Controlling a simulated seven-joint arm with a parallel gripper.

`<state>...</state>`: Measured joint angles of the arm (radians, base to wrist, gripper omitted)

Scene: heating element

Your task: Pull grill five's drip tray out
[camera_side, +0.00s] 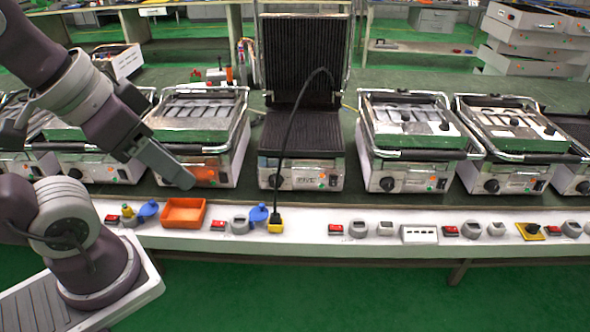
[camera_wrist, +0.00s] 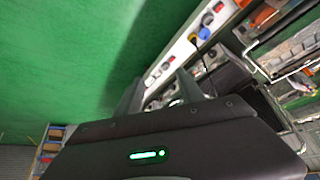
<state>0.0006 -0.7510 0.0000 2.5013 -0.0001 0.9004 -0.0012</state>
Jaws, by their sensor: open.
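Several grills stand in a row along the bench in the side view, and no numbers are readable, so I cannot tell which is grill five. One grill (camera_side: 303,135) has its ribbed lid raised, with a black cable in front of it. Closed grills stand to its left (camera_side: 205,115) and right (camera_side: 408,140). No drip tray can be clearly told apart on their fronts. My gripper (camera_side: 186,180) is open and empty, pointing down in front of the closed grill left of the raised one. Its fingers also show in the wrist view (camera_wrist: 158,92).
A white ledge (camera_side: 345,240) along the bench front carries switches, sockets and blue and yellow plugs. An orange bin (camera_side: 184,212) sits on it just below my gripper. Stacked drawers (camera_side: 535,40) stand at the back right. Green floor in front is clear.

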